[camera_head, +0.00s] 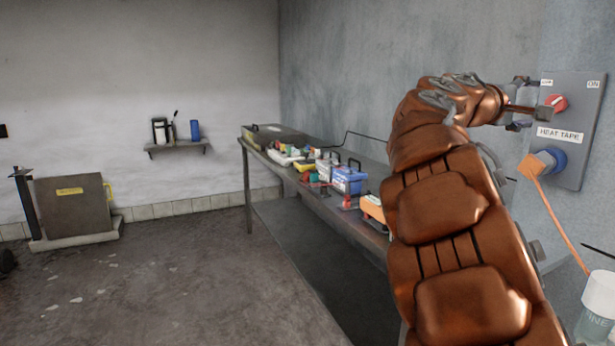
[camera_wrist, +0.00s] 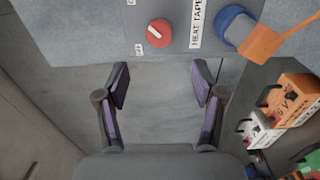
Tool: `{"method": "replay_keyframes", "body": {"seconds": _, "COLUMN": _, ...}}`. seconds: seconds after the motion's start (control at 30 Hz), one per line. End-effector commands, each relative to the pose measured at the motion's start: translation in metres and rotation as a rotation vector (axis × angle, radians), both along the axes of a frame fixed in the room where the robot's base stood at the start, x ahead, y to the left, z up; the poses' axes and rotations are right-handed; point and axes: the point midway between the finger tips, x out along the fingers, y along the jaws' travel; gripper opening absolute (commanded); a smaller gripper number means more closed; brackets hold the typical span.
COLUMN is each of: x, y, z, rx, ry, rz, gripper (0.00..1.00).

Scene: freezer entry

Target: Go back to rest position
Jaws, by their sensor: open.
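My gripper (camera_wrist: 161,88) is open and empty in the wrist view, with its two fingers apart and bare wall between them. In the head view it (camera_head: 530,112) is at the end of my raised arm, close to the grey heat tape panel (camera_head: 575,100). A red rotary switch (camera_wrist: 158,33) sits on the panel, just beyond the fingertips in the wrist view and apart from them. The switch also shows in the head view (camera_head: 557,102). A blue socket (camera_wrist: 233,22) on the panel holds an orange plug (camera_wrist: 262,43) with an orange cable.
A long workbench (camera_head: 247,142) along the wall carries tools, cases and a blue box (camera_head: 348,180). A small shelf (camera_head: 178,148) hangs on the far wall. A grey panel (camera_head: 75,205) stands at the left. The floor (camera_head: 170,280) in front of the bench is clear.

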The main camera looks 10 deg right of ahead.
Motion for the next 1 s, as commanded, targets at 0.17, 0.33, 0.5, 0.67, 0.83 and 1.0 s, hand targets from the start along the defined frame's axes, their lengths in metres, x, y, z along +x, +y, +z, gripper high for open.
{"method": "replay_keyframes", "body": {"seconds": 0.17, "x": 0.0, "y": 0.0, "z": 0.0, "rx": 0.0, "ry": 0.0, "rz": 0.0, "gripper": 0.68}}
{"method": "replay_keyframes", "body": {"seconds": 0.33, "x": -0.017, "y": 0.0, "z": -0.025, "rx": 0.094, "ry": -0.016, "rz": -0.014, "gripper": 0.68}}
{"method": "replay_keyframes", "body": {"seconds": 0.5, "x": -0.036, "y": 0.001, "z": -0.063, "rx": 0.216, "ry": -0.027, "rz": -0.034, "gripper": 0.68}}
{"method": "replay_keyframes", "body": {"seconds": 0.67, "x": -0.062, "y": 0.011, "z": -0.114, "rx": 0.375, "ry": -0.039, "rz": -0.061, "gripper": 0.68}}
{"method": "replay_keyframes", "body": {"seconds": 0.83, "x": -0.099, "y": 0.039, "z": -0.194, "rx": 0.612, "ry": -0.034, "rz": -0.1, "gripper": 0.68}}
{"method": "replay_keyframes", "body": {"seconds": 1.0, "x": -0.141, "y": 0.087, "z": -0.276, "rx": 0.856, "ry": 0.0, "rz": -0.147, "gripper": 0.68}}
